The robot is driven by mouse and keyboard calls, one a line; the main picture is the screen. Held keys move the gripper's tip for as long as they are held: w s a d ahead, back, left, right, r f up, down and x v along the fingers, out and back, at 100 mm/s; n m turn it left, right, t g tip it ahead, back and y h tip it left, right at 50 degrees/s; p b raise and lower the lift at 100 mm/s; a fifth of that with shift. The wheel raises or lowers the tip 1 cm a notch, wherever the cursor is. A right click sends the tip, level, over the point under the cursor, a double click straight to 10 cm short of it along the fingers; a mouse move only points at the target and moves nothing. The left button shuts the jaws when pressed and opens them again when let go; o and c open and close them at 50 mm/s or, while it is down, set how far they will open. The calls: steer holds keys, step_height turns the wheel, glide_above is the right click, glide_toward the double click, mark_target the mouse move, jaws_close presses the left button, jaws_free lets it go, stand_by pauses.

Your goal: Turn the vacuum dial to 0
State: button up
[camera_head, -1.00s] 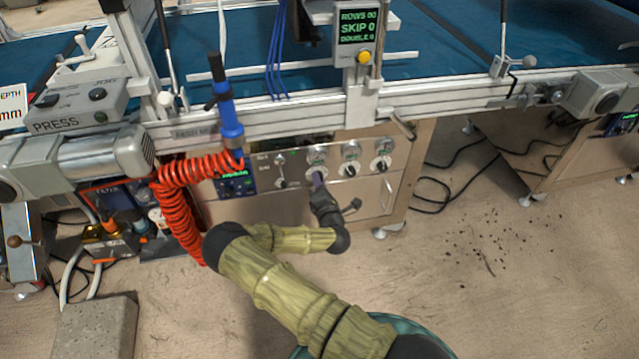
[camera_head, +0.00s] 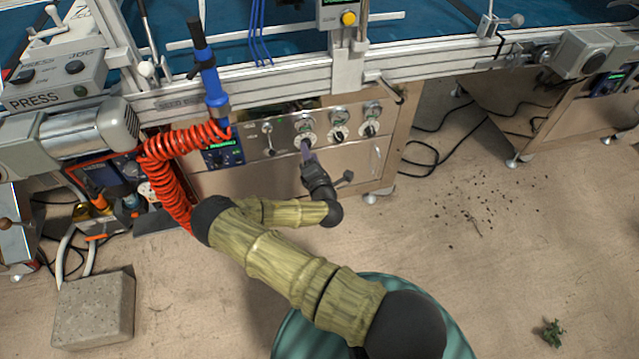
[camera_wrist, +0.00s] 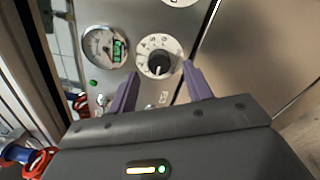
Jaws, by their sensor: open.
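The control panel has a row of round dials with black knobs on white faces, with small gauges above them. My gripper (camera_head: 306,149) points at this dial from the front.
A gauge with a green readout (camera_wrist: 106,47) sits beside the dial. Two more dials (camera_head: 338,131) lie to the right, and a toggle lever (camera_head: 268,138) to the left. A coiled red hose (camera_head: 168,175) hangs left of the panel. A concrete block (camera_head: 93,308) stands on the floor.

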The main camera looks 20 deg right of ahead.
steer(key=s+p, duration=0.2)
steer(key=s, duration=1.3)
steer(key=shift+p, duration=0.35)
